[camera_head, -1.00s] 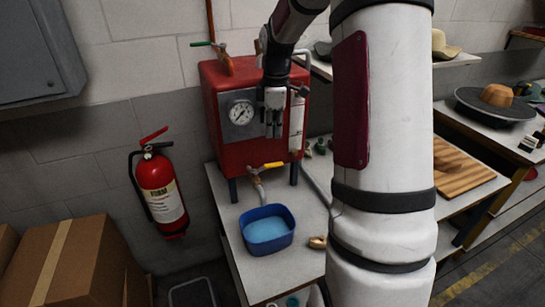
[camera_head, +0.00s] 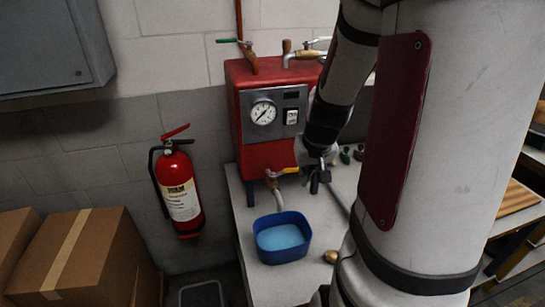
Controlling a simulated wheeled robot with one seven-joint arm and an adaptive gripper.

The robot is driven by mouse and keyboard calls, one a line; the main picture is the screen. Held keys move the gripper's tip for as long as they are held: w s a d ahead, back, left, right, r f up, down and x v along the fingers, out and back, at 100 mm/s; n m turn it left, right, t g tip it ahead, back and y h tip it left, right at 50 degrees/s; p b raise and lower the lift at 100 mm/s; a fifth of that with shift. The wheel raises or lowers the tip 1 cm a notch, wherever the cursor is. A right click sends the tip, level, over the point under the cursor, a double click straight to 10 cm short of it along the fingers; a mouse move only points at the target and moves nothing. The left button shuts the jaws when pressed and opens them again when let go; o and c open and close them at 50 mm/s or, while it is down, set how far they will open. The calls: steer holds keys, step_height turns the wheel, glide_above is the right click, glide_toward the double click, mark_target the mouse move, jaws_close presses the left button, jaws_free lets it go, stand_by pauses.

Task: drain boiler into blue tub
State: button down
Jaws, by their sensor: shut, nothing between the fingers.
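The red boiler (camera_head: 265,155) stands on legs on the bench against the wall. Its front panel has a round gauge (camera_head: 263,112) and a white switch (camera_head: 292,117). The blue tub (camera_head: 284,259) sits under and in front of the spout, with a light blue surface inside. My gripper (camera_head: 318,184) is shut and empty, pointing down just right of the yellow handle. A small gap seems to separate them; contact is hard to judge.
A brass object (camera_head: 331,257) lies right of the tub. Small dark green items (camera_head: 346,155) stand behind my gripper. My arm hides much of the bench at right.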

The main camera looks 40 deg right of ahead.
mark_target(290, 171)
steer(key=w+d+f, duration=0.3)
steer(key=w+f, duration=0.2)
steer(key=shift+d, duration=0.15)
steer(key=shift+w+f, duration=0.1)
stand_by(0.3)
steer(key=shift+w+d, duration=0.65)
steer(key=shift+d, duration=0.05)
